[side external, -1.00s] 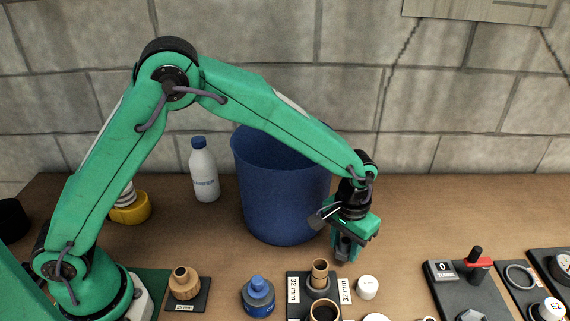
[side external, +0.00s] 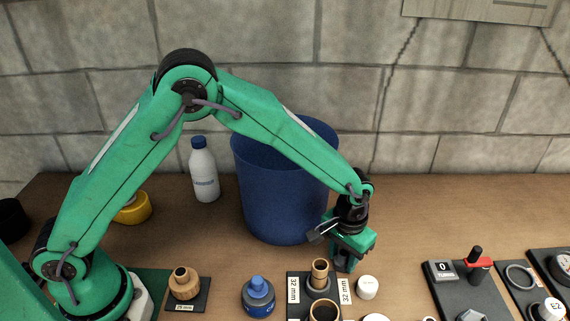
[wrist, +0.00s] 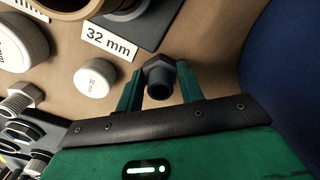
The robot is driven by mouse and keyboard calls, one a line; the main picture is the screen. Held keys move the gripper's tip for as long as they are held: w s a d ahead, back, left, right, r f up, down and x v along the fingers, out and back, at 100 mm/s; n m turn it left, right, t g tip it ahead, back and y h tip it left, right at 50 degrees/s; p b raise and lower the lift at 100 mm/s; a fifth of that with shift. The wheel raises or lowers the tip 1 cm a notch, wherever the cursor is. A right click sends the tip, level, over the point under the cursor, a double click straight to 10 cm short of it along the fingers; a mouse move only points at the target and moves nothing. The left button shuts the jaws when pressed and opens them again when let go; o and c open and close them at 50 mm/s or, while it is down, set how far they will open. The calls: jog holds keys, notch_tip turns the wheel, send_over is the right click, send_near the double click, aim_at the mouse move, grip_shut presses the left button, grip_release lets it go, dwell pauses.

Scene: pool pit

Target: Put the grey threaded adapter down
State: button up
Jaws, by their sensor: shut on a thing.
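My gripper (side external: 343,264) is shut on the grey threaded adapter. In the wrist view the dark grey adapter (wrist: 159,80) sits between the two green fingers, its hex part against them and its round end facing the camera. In the side view my gripper is low over the wooden table, just in front of the blue bin. The adapter is hidden there by the fingers, and I cannot tell whether it touches the table.
The blue bin (side external: 280,195) stands behind my gripper. A white cap (side external: 367,287) lies close in front, to the right. The 32 mm stand with brown fittings (side external: 320,274) is front-left. A black control box (side external: 455,294) is to the right. Bare table (side external: 400,230) lies to the right of my gripper.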

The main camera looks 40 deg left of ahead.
aim_at(344, 253)
jog(key=shift+f, duration=0.1)
jog(key=o, duration=1)
notch_tip(344, 253, up, 12)
jog(key=shift+r, duration=0.2)
dwell(0.4)
